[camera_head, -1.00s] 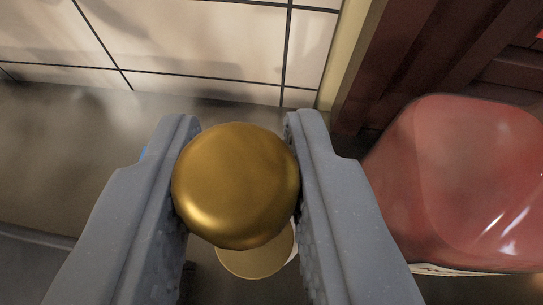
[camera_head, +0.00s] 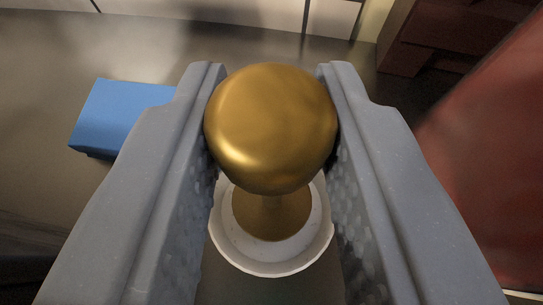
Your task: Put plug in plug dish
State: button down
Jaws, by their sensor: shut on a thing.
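The plug (camera_head: 270,125) is golden, with a round knob on top and a narrower stem and wide base below. My gripper (camera_head: 271,115) is shut on the knob, one grey finger on each side. The plug dish (camera_head: 272,262) is a round white dish below the knob, between the fingers. The plug's base (camera_head: 272,212) shows inside the dish's rim from above. Whether the base touches the dish floor or is a little above it, I cannot tell. The fingers hide the sides of the dish.
A blue block (camera_head: 122,117) lies on the grey surface left of my gripper. A large glossy red object (camera_head: 490,170) stands close on the right. Dark red woodwork (camera_head: 440,40) and a white tiled wall (camera_head: 250,14) are behind. The grey surface behind the gripper is clear.

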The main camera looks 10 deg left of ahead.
jog(key=shift+f, duration=0.2)
jog(key=c, duration=1.2)
grip_release()
jog(key=shift+v, duration=6.1)
jog(key=shift+r, duration=0.15)
